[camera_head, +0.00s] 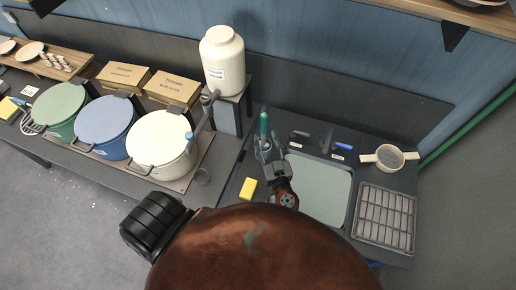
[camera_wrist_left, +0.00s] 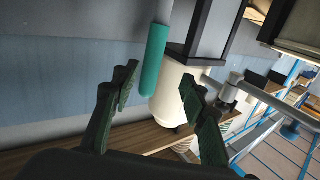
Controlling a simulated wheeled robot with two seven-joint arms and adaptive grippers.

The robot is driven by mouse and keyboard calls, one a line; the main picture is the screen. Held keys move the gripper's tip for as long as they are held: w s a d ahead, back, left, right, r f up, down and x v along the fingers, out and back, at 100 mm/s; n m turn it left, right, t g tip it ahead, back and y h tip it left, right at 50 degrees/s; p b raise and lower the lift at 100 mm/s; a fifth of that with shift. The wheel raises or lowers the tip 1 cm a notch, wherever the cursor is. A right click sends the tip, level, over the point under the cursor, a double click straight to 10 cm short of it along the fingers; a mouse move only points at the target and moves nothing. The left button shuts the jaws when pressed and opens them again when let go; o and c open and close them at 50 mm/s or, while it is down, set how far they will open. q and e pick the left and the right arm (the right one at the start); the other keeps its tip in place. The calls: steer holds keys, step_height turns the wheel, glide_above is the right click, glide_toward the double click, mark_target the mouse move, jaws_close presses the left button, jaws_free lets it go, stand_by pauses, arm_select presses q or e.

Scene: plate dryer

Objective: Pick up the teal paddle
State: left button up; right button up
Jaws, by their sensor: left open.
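The teal paddle (camera_head: 263,124) shows in the head view as a short upright teal piece just beyond my left gripper (camera_head: 266,148). In the left wrist view, the paddle's teal end (camera_wrist_left: 154,62) and pale shaft come down from the top edge. The teal end lies in line with the gap between the fingers of my left gripper (camera_wrist_left: 157,88). Those fingers are spread, with dark green pads, and neither visibly touches the paddle. The paddle's full length is hidden in the head view. My right gripper is not in view.
A white lidded jar (camera_head: 223,62) stands on a raised block left of the paddle. A cream pot (camera_head: 158,138) sits farther left. A grey tray (camera_head: 322,190) lies right of my gripper, with a yellow sponge (camera_head: 248,188) near its left. A wire rack (camera_head: 384,218) is at right.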

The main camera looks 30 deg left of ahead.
mark_target(265, 124)
arm_select(q)
steer(key=w+a+p, duration=0.2)
steer(key=w+a+r+p, duration=0.1)
steer(key=w+a+p, duration=0.1)
steer(key=w, duration=0.1)
steer(key=shift+w+a+r, duration=0.1)
steer(key=shift+w+r, duration=0.05)
steer(key=shift+w, duration=0.1)
steer(key=shift+w+a+n, duration=0.25)
steer(key=shift+a+n, duration=0.05)
steer(key=shift+a, duration=0.05)
steer(key=shift+f, duration=0.2)
steer(key=shift+d, duration=0.1)
steer(key=shift+c, duration=0.7)
jaws_close()
